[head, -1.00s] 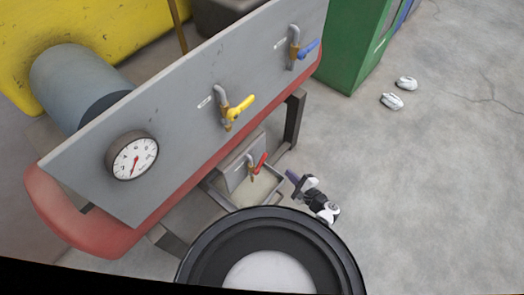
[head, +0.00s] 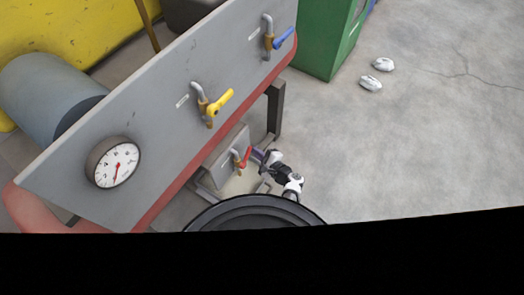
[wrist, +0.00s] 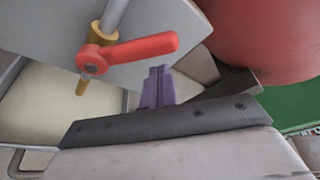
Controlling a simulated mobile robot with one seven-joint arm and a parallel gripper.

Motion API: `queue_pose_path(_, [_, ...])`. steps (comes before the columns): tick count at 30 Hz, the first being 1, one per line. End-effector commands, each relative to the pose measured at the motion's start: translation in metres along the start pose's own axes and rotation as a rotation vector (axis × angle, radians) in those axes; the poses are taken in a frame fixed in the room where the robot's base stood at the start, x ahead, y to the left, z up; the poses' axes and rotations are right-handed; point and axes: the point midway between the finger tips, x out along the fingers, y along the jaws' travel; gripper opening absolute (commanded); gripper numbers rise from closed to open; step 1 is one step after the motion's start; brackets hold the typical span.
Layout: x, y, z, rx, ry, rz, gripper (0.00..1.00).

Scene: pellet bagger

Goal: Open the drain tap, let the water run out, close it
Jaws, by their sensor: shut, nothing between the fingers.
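The drain tap with a red lever (head: 245,157) is low under the grey panel, on a small grey plate. In the wrist view the red lever (wrist: 140,50) points to the right and slightly up from the brass tap body (wrist: 92,62), whose spout points down over a pale tray (wrist: 45,95). My gripper (head: 259,155) is close to the lever's right in the head view. In the wrist view its purple fingers (wrist: 158,85) are together and empty, just below the lever's free end. I cannot tell whether they touch it. No running water shows.
A yellow-handled tap (head: 218,102) and a blue-handled tap (head: 282,38) are higher on the grey panel (head: 150,130). A round gauge (head: 113,164) is at the panel's left. A green cabinet (head: 325,45) stands behind; the floor at right is clear except for two pale objects (head: 371,82).

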Motion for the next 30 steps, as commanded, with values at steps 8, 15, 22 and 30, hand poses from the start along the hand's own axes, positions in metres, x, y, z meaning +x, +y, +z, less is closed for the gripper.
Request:
queue_pose_path(8, [-0.004,0.001,0.012,0.001,0.0,0.001,0.0])
queue_pose_path(15, [-0.004,0.001,0.012,0.0,0.0,0.001,0.0])
queue_pose_path(22, [-0.005,0.001,0.013,0.0,0.0,0.0,0.0])
queue_pose_path(30, [-0.005,0.0,0.016,-0.001,-0.001,0.002,0.0])
